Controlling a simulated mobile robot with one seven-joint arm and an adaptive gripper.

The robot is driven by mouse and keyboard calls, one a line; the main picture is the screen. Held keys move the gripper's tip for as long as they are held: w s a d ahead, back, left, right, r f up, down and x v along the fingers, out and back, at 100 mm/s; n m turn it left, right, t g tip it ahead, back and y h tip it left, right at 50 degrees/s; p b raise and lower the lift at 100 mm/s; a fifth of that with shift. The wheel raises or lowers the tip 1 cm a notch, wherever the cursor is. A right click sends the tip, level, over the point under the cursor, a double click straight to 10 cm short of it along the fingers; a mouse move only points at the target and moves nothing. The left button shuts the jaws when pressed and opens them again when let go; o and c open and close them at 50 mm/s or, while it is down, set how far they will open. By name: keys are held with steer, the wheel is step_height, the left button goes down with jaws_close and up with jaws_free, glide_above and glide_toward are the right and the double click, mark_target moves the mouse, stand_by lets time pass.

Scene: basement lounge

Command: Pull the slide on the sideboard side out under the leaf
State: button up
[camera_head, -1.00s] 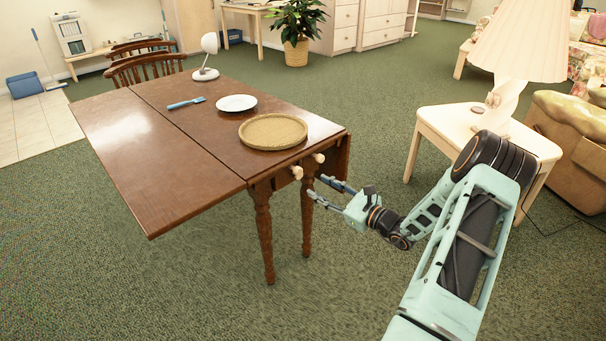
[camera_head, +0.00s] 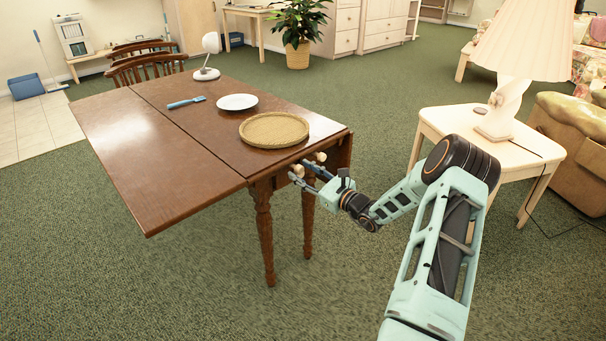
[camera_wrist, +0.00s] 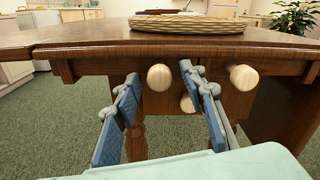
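The brown wooden drop-leaf table (camera_head: 215,135) has its left leaf (camera_head: 135,155) raised level with the top; its right leaf (camera_head: 341,155) hangs down. Pale round knobs sit on the near end under the top: a left knob (camera_head: 297,172), also in the wrist view (camera_wrist: 160,77), and a right knob (camera_head: 320,157), also in the wrist view (camera_wrist: 243,77). A third, lower knob (camera_wrist: 187,104) is partly hidden by a finger. My gripper (camera_head: 306,170) is open at this end. In the wrist view its fingertips (camera_wrist: 158,76) flank the left knob, with visible gaps on both sides.
On the table are a round woven tray (camera_head: 273,130), a white plate (camera_head: 237,102), a blue utensil (camera_head: 186,102) and a white lamp (camera_head: 208,58). Carpet between is clear.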

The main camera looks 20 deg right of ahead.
jaws_close()
